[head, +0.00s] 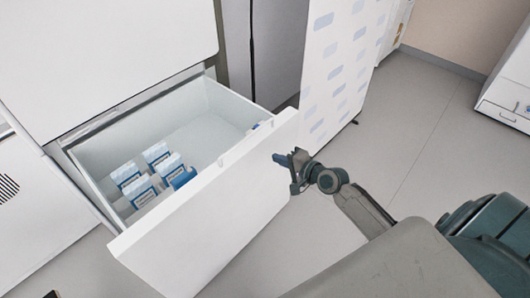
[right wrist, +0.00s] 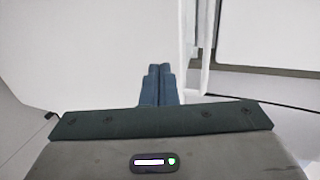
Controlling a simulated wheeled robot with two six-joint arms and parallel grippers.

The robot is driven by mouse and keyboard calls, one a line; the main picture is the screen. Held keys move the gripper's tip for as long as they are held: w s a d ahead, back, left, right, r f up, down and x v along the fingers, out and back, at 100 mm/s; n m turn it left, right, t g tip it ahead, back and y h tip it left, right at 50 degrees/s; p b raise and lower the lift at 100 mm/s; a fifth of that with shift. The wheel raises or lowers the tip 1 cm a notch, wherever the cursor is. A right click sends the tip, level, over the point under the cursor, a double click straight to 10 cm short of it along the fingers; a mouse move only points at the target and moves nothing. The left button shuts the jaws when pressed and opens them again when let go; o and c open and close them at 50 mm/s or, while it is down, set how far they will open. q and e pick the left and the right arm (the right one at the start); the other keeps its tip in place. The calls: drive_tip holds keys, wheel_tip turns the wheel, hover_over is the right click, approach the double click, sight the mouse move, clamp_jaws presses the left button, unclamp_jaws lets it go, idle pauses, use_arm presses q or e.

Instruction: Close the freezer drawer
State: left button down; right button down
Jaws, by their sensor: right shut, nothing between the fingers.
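The white freezer drawer (head: 215,205) is pulled open from the freezer (head: 110,50) in the head view. Several white and blue boxes (head: 143,192) stand in its near left part. My right gripper (head: 277,158) is shut and empty, close to the outer face of the drawer front near its right end. In the right wrist view the shut fingers (right wrist: 160,84) point toward the white drawer front (right wrist: 85,60). I cannot tell whether the fingertips touch it. My left gripper is not in view.
A white patterned cabinet (head: 335,65) stands right of the freezer. Grey floor (head: 415,115) is clear to the right, up to a white unit (head: 508,95) at the far right edge. A white cabinet (head: 35,205) stands at the left.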

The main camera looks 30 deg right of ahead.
sight(258, 148)
drive_tip(key=x, duration=0.3)
drive_tip(key=r+x, duration=0.1)
drive_tip(key=x, duration=0.1)
drive_tip(key=shift+w+a+f, duration=0.1)
drive_tip(key=shift+w, duration=0.25)
drive_tip(key=shift+w+a, duration=0.2)
drive_tip(key=shift+w, duration=0.2)
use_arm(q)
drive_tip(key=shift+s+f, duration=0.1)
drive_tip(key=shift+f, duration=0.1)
